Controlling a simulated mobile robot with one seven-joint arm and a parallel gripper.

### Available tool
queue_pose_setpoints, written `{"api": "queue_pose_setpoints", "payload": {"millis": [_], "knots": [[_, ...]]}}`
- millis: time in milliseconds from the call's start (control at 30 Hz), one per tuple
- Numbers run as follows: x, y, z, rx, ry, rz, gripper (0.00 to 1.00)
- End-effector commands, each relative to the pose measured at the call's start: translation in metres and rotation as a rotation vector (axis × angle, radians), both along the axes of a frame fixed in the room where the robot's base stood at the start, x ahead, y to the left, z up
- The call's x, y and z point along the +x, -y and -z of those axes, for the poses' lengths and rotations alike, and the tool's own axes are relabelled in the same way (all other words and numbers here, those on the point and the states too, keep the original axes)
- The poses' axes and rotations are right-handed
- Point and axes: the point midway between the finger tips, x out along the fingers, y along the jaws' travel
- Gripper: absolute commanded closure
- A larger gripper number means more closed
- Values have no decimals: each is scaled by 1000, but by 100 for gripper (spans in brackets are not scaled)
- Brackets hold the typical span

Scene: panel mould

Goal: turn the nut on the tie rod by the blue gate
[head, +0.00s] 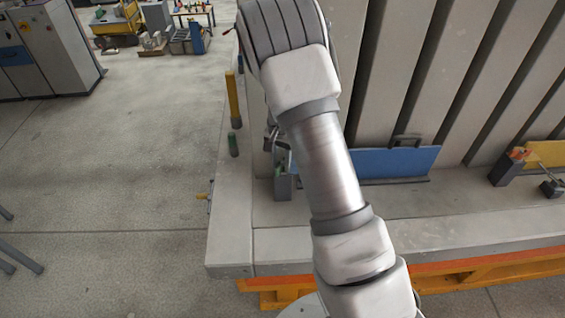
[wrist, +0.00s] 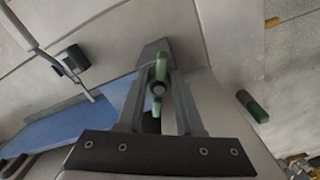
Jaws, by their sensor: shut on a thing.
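The green nut (wrist: 160,70) is a narrow winged piece with the round grey rod end (wrist: 158,88) at its middle. My gripper (wrist: 157,82) is shut on it, with one finger on each side in the wrist view. The blue gate (wrist: 70,122) lies to the left of the nut there. In the head view the blue gate (head: 395,162) stands at the foot of the grey ribbed panel, partly behind my arm. A grey bracket (head: 283,183) with a bit of green shows left of my arm. My fingertips cannot be made out in the head view.
A loose-looking green cylinder (wrist: 251,105) lies right of the nut; it also shows in the head view (head: 233,145), near a yellow post (head: 233,98). A black clamp (wrist: 72,60) with a rod stands by the gate. Open floor (head: 120,170) is at left.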

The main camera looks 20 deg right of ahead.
Motion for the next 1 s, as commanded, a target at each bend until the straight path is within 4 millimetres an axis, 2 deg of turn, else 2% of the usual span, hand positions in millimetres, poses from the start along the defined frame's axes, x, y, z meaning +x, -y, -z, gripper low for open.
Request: {"api": "queue_pose_setpoints", "payload": {"millis": [367, 700, 1000], "knots": [[0, -1, 0, 0, 0, 46, 100], [3, -3, -1, 0, 0, 324, 100], [3, -2, -1, -1, 1, 341, 100]]}}
